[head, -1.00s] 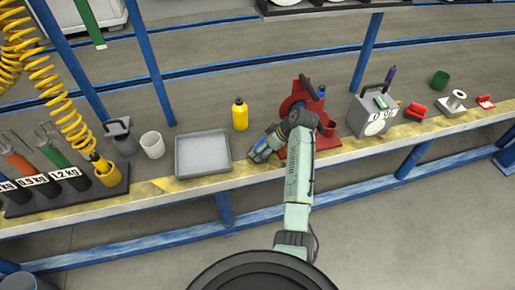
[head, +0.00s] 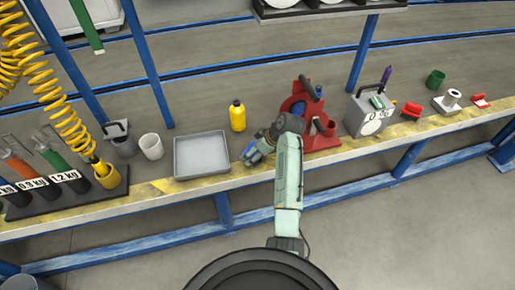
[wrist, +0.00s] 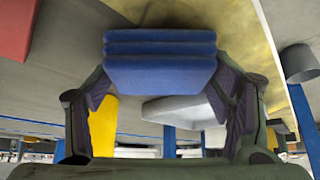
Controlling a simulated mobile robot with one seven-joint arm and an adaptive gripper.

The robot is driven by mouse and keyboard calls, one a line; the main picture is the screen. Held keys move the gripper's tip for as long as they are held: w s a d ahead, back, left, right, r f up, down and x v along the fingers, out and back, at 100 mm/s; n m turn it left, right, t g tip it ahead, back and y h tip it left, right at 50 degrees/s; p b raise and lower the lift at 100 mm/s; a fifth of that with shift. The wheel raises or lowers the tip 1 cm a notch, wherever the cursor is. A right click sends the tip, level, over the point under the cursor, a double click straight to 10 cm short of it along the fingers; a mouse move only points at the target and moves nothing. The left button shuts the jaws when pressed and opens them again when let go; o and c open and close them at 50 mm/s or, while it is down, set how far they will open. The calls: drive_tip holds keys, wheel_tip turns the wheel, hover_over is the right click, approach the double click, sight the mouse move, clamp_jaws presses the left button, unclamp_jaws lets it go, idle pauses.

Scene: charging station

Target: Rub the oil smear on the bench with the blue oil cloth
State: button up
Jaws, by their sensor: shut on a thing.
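The blue oil cloth (wrist: 160,62) is a folded, layered pad held between the fingers of my gripper (wrist: 160,88) in the wrist view. In the head view my gripper (head: 250,156) is low over the front of the bench, just right of the grey tray, and a bit of the blue cloth (head: 247,152) shows at its tip. The cloth is at or close above the bench top (head: 259,175); I cannot tell if it touches. No oil smear can be made out; the cloth, gripper and arm cover part of the bench there.
The grey tray (head: 201,136) stands left of my gripper, the yellow bottle (head: 237,116) behind it, and a red stand (head: 318,141) to its right. The bench's yellow front edge is near.

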sight(243, 153)
drive_tip(key=shift+s+a+p, duration=0.25)
drive_tip(key=shift+a, duration=0.4)
drive_tip(key=shift+s+a+p, duration=0.2)
drive_tip(key=shift+a+p, duration=0.1)
drive_tip(key=shift+a, duration=0.4)
drive_tip(key=shift+s+a+p, duration=0.25)
drive_tip(key=shift+a, duration=0.4)
drive_tip(key=shift+w+d+r+b, duration=0.1)
drive_tip(key=shift+w+d+b, duration=0.25)
drive_tip(key=shift+d, duration=0.7)
drive_tip(key=shift+w+d+b, duration=0.1)
drive_tip(key=shift+w+d, duration=0.3)
drive_tip(key=shift+d, duration=0.6)
drive_tip(key=shift+w+d+b, duration=0.3)
drive_tip(key=shift+d+b, duration=0.05)
drive_tip(key=shift+d, duration=0.6)
drive_tip(key=shift+w+d+b, duration=0.3)
drive_tip(key=shift+d+b, duration=0.05)
drive_tip(key=shift+d, duration=0.55)
wheel_tip(243, 153, up, 6)
drive_tip(key=p, duration=0.4)
drive_tip(key=shift+f, duration=0.25)
drive_tip(key=shift+r, duration=0.1)
drive_tip(key=shift+r, duration=0.1)
drive_tip(key=shift+r, duration=1.45)
